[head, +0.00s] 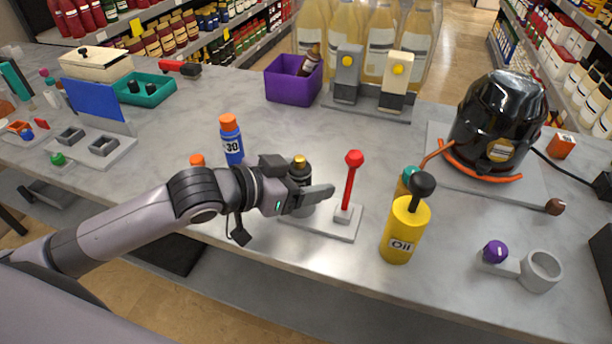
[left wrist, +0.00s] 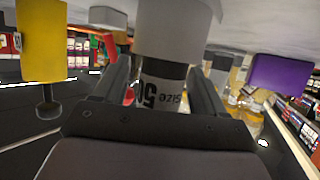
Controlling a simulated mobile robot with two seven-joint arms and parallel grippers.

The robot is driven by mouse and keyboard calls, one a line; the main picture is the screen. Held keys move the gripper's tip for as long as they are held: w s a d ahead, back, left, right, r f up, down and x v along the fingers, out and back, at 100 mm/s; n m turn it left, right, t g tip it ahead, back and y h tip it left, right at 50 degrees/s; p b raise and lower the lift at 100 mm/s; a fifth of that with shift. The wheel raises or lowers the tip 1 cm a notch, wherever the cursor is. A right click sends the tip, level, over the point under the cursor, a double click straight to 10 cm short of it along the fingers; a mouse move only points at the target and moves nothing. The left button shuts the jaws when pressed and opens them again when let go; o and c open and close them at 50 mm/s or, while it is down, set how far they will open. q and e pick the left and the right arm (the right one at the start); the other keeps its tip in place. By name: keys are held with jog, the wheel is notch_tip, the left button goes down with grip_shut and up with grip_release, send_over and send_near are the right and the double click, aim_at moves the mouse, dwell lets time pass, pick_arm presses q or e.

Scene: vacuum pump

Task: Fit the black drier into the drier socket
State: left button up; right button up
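The black drier (head: 300,166) has a brass-coloured top and stands upright near the front middle of the table. A grey cylinder, apparently the drier socket (left wrist: 172,28), surrounds the drier's lower end in the wrist view. I cannot tell whether the drier is fully seated. In the head view, my gripper hides most of this spot. My right gripper is not in view.
A red lever (head: 350,182) stands on a grey plate (head: 332,228) just right of my gripper. A yellow oil bottle (head: 404,225) stands further right. A blue "30" bottle (head: 232,146) is behind my left arm. The black pump (head: 498,122) is at the right.

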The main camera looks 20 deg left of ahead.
pick_arm(q)
jog(key=shift+r, duration=0.2)
jog(key=v, duration=1.2)
jog(key=shift+b, duration=0.3)
jog(key=shift+a, duration=0.1)
